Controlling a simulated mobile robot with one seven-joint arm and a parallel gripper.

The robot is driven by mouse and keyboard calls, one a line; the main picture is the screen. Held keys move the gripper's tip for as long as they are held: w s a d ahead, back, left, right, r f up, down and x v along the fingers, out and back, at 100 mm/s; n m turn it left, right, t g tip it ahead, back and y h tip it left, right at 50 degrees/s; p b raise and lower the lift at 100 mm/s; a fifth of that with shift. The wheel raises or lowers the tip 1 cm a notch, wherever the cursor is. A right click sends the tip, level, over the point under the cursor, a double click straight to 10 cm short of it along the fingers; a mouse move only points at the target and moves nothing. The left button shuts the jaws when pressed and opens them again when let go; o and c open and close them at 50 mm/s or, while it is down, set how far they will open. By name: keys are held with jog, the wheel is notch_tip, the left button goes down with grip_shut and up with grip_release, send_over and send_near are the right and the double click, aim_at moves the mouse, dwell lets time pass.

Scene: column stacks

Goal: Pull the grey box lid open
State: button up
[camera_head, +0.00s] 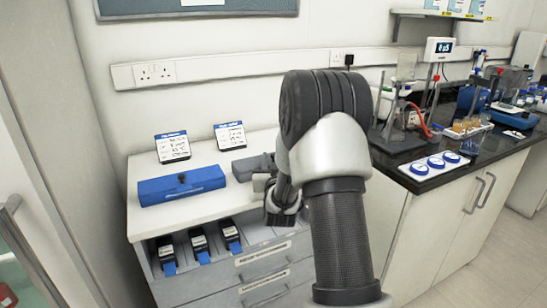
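The grey box (250,165) sits on the white bench top, right of a blue box, with a small label card standing behind it. Its right part is hidden behind my arm, and the visible lid looks closed. My gripper (272,205) is at the front right of the grey box, near the bench's front edge. Its fingers are small and partly hidden by my wrist. I cannot tell whether it touches the lid or whether the fingers are open.
Label cards (172,146) stand behind the boxes. Drawers with several small devices (200,245) are below the bench top (150,220). A dark counter (430,165) with lab equipment is at the right.

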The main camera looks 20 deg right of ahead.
jog(key=shift+x, duration=1.35)
grip_shut()
jog(key=shift+r, duration=0.15)
